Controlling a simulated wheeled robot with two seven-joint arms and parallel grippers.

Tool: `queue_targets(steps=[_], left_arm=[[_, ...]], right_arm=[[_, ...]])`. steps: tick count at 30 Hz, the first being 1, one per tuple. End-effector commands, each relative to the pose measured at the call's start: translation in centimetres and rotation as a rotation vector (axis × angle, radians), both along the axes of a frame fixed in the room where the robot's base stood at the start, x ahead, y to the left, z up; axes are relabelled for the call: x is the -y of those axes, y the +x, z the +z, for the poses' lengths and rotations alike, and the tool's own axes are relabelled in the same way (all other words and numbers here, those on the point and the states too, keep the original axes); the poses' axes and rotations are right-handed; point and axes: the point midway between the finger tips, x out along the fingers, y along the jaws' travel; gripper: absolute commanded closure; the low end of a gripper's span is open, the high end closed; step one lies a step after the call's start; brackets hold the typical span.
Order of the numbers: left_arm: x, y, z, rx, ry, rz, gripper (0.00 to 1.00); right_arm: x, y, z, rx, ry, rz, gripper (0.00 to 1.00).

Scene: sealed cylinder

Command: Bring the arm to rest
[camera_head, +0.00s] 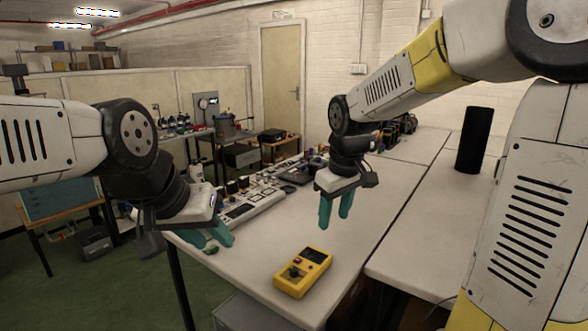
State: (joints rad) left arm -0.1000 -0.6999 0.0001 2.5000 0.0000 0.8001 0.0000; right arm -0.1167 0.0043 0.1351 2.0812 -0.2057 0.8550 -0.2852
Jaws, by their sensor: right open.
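My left gripper (216,241) hangs at the left of the table, near its front left edge. Its teal fingers point down and to the right, stand apart and hold nothing visible. My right gripper (334,215) is above the middle of the white table (382,200), with its teal fingers pointing down, open and empty. A black cylinder (474,140) stands upright on the right-hand table, well to the right of my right gripper and touched by neither gripper.
A yellow handheld device (303,272) lies near the table's front edge, below my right gripper. Small parts and trays (262,192) line the table's left side. The table's middle is clear. A door (281,75) and benches are at the back.

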Motion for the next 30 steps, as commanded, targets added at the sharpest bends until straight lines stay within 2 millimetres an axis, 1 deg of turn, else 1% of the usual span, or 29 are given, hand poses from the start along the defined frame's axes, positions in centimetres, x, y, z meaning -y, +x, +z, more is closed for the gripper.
queue_targets(steps=[1,3,5,6,9,12,15,18,20,30], left_arm=[[0.0,0.0,0.0,0.000,0.000,0.000,0.64],[0.0,0.0,0.0,0.000,0.000,0.000,0.64],[0.0,0.0,0.0,0.000,0.000,0.000,0.64],[0.0,0.0,0.0,0.000,0.000,0.000,0.64],[0.0,0.0,0.0,0.000,0.000,0.000,0.64],[0.0,0.0,0.0,0.000,0.000,0.000,0.64],[0.0,0.0,0.0,0.000,0.000,0.000,0.64],[0.0,0.0,0.0,0.000,0.000,0.000,0.64],[0.0,0.0,0.0,0.000,0.000,0.000,0.64],[0.0,0.0,0.0,0.000,0.000,0.000,0.64]], right_arm=[[0.9,-1.7,1.4,0.031,0.024,-0.055,0.53],[2.0,-4.0,2.7,0.064,0.063,-0.134,0.53],[2.7,-6.0,3.5,0.091,0.102,-0.199,0.53],[3.2,-7.4,4.0,0.110,0.128,-0.243,0.53],[4.1,-10.5,4.7,0.151,0.199,-0.345,0.53],[4.6,-13.0,5.0,0.184,0.265,-0.426,0.53],[4.9,-14.8,5.0,0.205,0.315,-0.484,0.53],[5.0,-15.7,4.9,0.217,0.346,-0.516,0.53],[5.0,-16.0,4.8,0.218,0.355,-0.526,0.53],[5.0,-16.1,4.8,0.219,0.356,-0.528,0.53]])
